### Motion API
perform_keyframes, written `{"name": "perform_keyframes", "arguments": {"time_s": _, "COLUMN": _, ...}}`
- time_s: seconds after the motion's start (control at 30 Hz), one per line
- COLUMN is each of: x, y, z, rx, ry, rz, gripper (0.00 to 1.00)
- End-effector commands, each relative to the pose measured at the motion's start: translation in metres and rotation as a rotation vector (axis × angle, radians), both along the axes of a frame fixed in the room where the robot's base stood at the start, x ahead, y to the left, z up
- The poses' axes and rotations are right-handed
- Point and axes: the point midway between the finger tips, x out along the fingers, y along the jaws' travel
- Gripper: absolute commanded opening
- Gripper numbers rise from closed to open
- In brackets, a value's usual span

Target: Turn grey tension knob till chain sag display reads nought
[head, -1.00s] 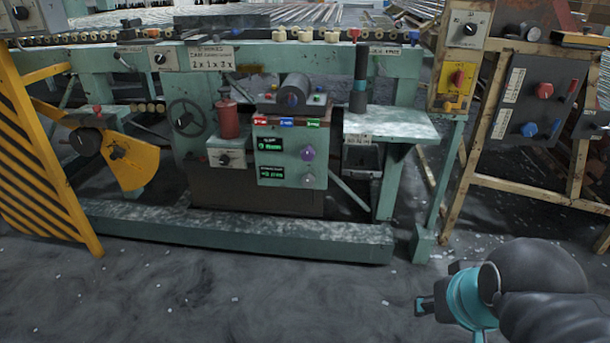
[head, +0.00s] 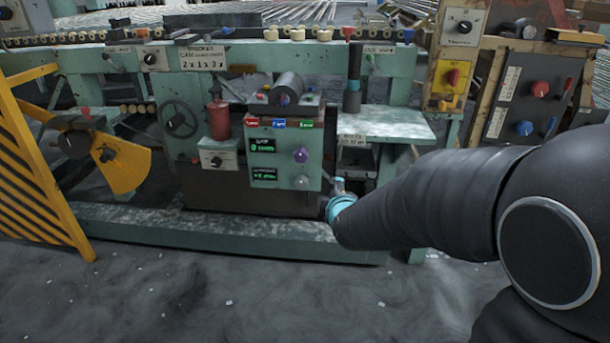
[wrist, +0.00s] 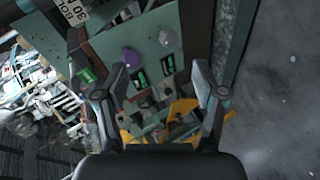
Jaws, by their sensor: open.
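The grey knob (head: 301,181) is on the lower right of the teal control panel (head: 285,133); it also shows in the wrist view (wrist: 167,37). A purple knob (head: 300,155) is above it, and in the wrist view (wrist: 131,57) to its left. Two green-lit displays, an upper one (head: 263,145) and a lower one (head: 264,174), sit left of the knobs. The lower one, level with the grey knob, seems to show a plus value, too small to read. My gripper (wrist: 159,76) is open and empty, its fingers apart, short of the panel. In the head view it is right of the grey knob.
A teal shelf (head: 388,124) juts out right of the panel. A red cylinder (head: 219,121) and a small dial box (head: 218,158) stand on its left. A teal beam (head: 220,232) runs low along the front.

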Motion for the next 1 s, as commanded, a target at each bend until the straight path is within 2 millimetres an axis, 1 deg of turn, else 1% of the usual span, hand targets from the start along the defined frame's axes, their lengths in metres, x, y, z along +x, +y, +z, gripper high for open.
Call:
{"name": "perform_keyframes", "arguments": {"time_s": 0.03, "x": 0.011, "y": 0.011, "z": -0.013, "rx": -0.076, "ry": -0.042, "rz": 0.032, "gripper": 0.70}}
{"name": "perform_keyframes", "arguments": {"time_s": 0.2, "x": 0.040, "y": 0.037, "z": -0.044, "rx": -0.363, "ry": -0.221, "rz": 0.109, "gripper": 0.70}}
{"name": "perform_keyframes", "arguments": {"time_s": 0.33, "x": 0.051, "y": 0.054, "z": -0.068, "rx": -0.588, "ry": -0.341, "rz": 0.138, "gripper": 0.70}}
{"name": "perform_keyframes", "arguments": {"time_s": 0.5, "x": 0.055, "y": 0.069, "z": -0.090, "rx": -0.824, "ry": -0.455, "rz": 0.148, "gripper": 0.70}}
{"name": "perform_keyframes", "arguments": {"time_s": 0.63, "x": 0.054, "y": 0.074, "z": -0.098, "rx": -0.927, "ry": -0.501, "rz": 0.145, "gripper": 0.70}}
{"name": "perform_keyframes", "arguments": {"time_s": 0.77, "x": 0.057, "y": 0.076, "z": -0.100, "rx": -0.965, "ry": -0.518, "rz": 0.142, "gripper": 0.70}}
{"name": "perform_keyframes", "arguments": {"time_s": 0.87, "x": 0.066, "y": 0.077, "z": -0.100, "rx": -0.967, "ry": -0.520, "rz": 0.139, "gripper": 0.70}}
{"name": "perform_keyframes", "arguments": {"time_s": 1.0, "x": 0.088, "y": 0.079, "z": -0.100, "rx": -0.966, "ry": -0.520, "rz": 0.140, "gripper": 0.70}}
